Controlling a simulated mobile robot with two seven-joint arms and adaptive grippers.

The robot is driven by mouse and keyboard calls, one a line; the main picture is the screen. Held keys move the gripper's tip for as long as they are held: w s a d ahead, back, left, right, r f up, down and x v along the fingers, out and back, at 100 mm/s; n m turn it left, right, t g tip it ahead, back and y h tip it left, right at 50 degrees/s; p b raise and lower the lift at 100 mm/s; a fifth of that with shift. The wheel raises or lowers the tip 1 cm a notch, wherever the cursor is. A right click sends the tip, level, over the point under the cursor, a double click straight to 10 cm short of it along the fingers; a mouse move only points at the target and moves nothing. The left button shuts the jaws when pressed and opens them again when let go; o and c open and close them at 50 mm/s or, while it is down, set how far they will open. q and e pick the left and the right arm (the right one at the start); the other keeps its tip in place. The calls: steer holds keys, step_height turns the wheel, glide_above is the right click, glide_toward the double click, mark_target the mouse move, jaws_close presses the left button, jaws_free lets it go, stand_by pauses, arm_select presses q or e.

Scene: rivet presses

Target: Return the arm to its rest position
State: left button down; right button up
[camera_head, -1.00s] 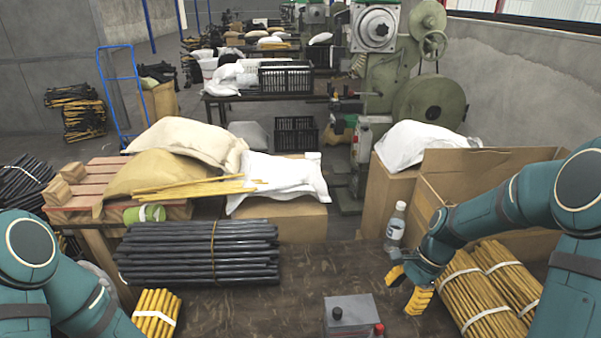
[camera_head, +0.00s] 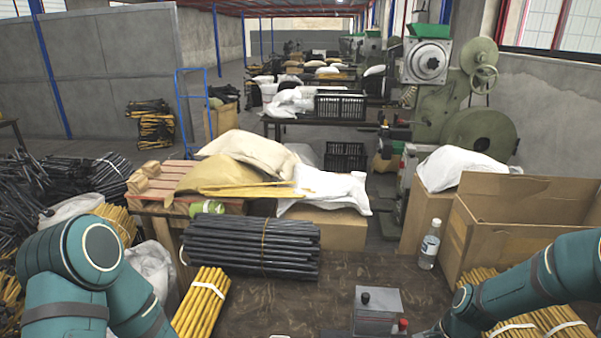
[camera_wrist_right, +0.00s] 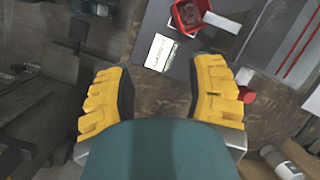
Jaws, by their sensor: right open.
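My right arm (camera_head: 525,285) reaches in from the right in the head view, over the yellow rod bundles. Its gripper lies beyond the bottom edge there. In the right wrist view my right gripper (camera_wrist_right: 160,85) is open, with its two yellow fingers wide apart and nothing between them. Dark brown tabletop shows below the fingers. My left arm (camera_head: 85,270) is bent at the lower left of the head view, and its gripper is hidden or out of frame.
A grey box (camera_head: 377,308) with a black knob stands on the table (camera_head: 300,290). A clear bottle (camera_head: 430,245) stands beside an open carton (camera_head: 525,225). Black rods (camera_head: 250,245) and yellow rods (camera_head: 201,303) lie at left. A green press (camera_head: 455,100) stands behind.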

steer(key=s+a+f+n+t, duration=0.1)
steer(key=s+a+f+n, duration=0.3)
steer(key=a, duration=0.4)
steer(key=s+a+f+n+t, duration=0.1)
steer(key=s+a+f+n, duration=0.2)
steer(key=a+f+n, duration=0.4)
steer(key=shift+s+a, duration=0.4)
steer(key=shift+a, duration=0.5)
